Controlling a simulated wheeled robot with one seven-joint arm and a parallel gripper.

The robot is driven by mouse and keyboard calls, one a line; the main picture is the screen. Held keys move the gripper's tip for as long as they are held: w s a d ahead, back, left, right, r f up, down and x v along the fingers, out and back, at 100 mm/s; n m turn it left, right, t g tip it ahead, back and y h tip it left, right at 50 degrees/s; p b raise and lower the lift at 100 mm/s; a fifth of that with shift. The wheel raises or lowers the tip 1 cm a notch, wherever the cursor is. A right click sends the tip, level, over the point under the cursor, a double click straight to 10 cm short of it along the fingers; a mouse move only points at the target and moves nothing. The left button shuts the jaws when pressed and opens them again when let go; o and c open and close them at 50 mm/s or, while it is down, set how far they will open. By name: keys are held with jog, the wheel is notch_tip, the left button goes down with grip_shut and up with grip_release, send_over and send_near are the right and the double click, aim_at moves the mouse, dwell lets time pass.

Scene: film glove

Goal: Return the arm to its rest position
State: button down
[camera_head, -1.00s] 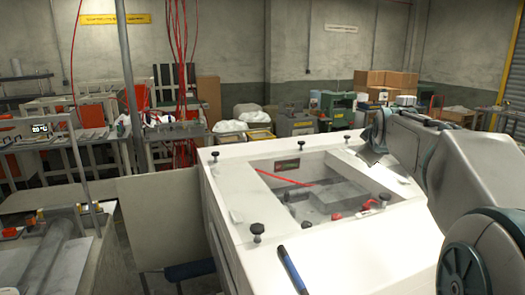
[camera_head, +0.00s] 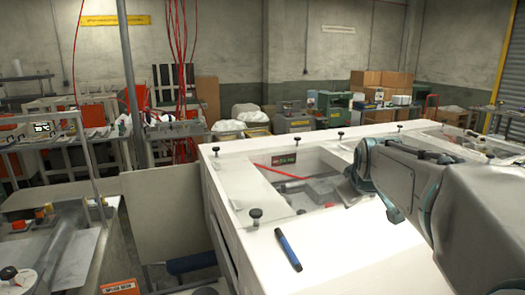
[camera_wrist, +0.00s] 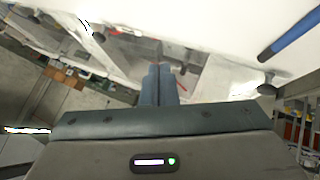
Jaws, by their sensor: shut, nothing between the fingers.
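My arm reaches in from the right in the head view, over the right part of a white glove-box-like cabinet (camera_head: 370,235). The teal and grey hand end is above the recessed opening; its fingertips are hard to make out there. In the wrist view my gripper (camera_wrist: 160,72) has its two blue-grey fingers together, with nothing held. The cabinet's pale surfaces and opening lie beyond the fingers, and I cannot tell the gap between them.
A blue pen (camera_head: 288,250) lies on the cabinet's white top, also seen in the wrist view (camera_wrist: 290,35). Black knobs (camera_head: 255,214) stand up around the opening. A grey pole (camera_head: 130,85) and a roller machine (camera_head: 60,240) are at left. Cardboard boxes (camera_head: 380,80) stand at the back.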

jog(key=s+a+f+m+g+y+b, duration=0.1)
jog(key=s+a+f+m+g, duration=0.25)
jog(key=s+f, duration=0.7)
jog(key=s+a+f+m+g+y, duration=0.1)
jog(key=s+a+f+m+g, duration=0.2)
jog(key=s+f, duration=0.8)
jog(key=shift+n+t, duration=0.45)
jog(key=shift+n, duration=0.1)
jog(key=s+f+b, duration=0.1)
jog(key=f+b, duration=0.1)
jog(key=b, duration=0.2)
jog(key=s+f+b, duration=0.2)
jog(key=b, duration=0.3)
jog(key=shift+a, duration=0.1)
